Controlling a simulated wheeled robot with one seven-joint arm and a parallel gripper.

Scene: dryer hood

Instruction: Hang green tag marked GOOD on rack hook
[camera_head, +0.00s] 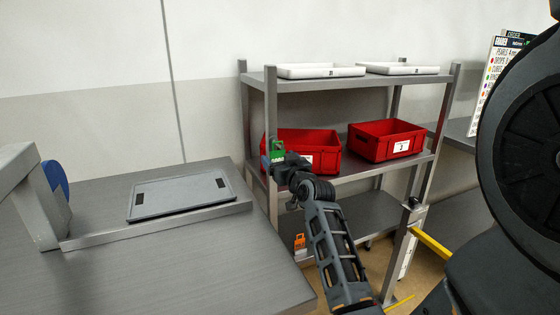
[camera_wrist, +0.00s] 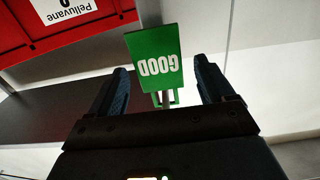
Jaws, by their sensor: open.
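The green tag (camera_head: 277,149) marked GOOD is at the front left post (camera_head: 271,110) of the rack in the head view. In the wrist view the tag (camera_wrist: 155,58) appears upside down, with its narrow green loop (camera_wrist: 160,98) toward my gripper. My gripper (camera_wrist: 163,88) is open, with one dark finger on each side of the loop and a gap on both sides. A small grey piece shows inside the loop; I cannot tell for certain whether it is the hook. My gripper (camera_head: 274,158) also shows beside the post in the head view.
Red bins (camera_head: 315,145) (camera_head: 385,140) stand on the middle shelf, close behind my gripper. White trays (camera_head: 320,70) lie on top. An orange tag (camera_head: 299,242) is low on the rack. A grey bench (camera_head: 110,270) with a flat panel (camera_head: 178,193) stands to the left.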

